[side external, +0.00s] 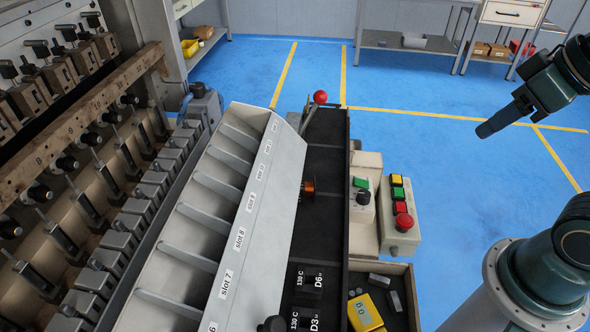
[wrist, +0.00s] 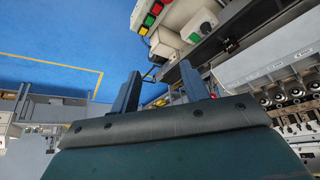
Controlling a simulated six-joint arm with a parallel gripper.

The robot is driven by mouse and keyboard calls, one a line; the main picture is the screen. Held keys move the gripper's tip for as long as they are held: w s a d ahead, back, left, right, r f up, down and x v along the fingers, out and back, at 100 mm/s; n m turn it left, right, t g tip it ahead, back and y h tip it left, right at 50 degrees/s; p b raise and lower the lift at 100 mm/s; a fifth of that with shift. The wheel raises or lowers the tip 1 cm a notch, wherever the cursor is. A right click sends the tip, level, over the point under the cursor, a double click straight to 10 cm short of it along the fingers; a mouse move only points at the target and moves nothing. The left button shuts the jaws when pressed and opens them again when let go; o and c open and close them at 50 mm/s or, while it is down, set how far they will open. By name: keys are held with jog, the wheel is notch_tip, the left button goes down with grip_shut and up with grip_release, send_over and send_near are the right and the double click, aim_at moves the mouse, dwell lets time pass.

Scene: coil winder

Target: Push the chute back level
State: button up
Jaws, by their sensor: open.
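The chute (side external: 245,220) is the long pale-grey slotted piece in the side external view, with labels such as "slot 7" and "slot 8" along its face. It slopes down to the right towards a dark bed, and its near end is cut off by the frame. I cannot tell its exact tilt. A lever with a red ball knob (side external: 320,97) stands at its far end. My gripper (side external: 487,129) is in the air over the floor, well right of the chute and touching nothing. In the wrist view my gripper (wrist: 160,72) has its fingers apart with nothing between them.
A copper coil (side external: 308,187) sits on the dark bed (side external: 325,215) right of the chute. A control box (side external: 400,225) with coloured buttons stands further right. Winder heads line the left. Open blue floor lies around my gripper.

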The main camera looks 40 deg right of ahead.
dwell(0.3)
notch_tip(320, 180, up, 6)
jog(key=m+g+y, duration=0.2)
jog(key=g+y, duration=0.1)
jog(key=g, duration=0.2)
send_over(321, 95)
jog(key=d, duration=0.3)
jog(key=shift+w+d+r, duration=0.1)
jog(key=shift+d+r, duration=0.05)
jog(key=shift+r, duration=0.05)
jog(key=shift+f, duration=0.15)
jog(key=shift+x, duration=6.75)
jog(key=shift+d, duration=0.15)
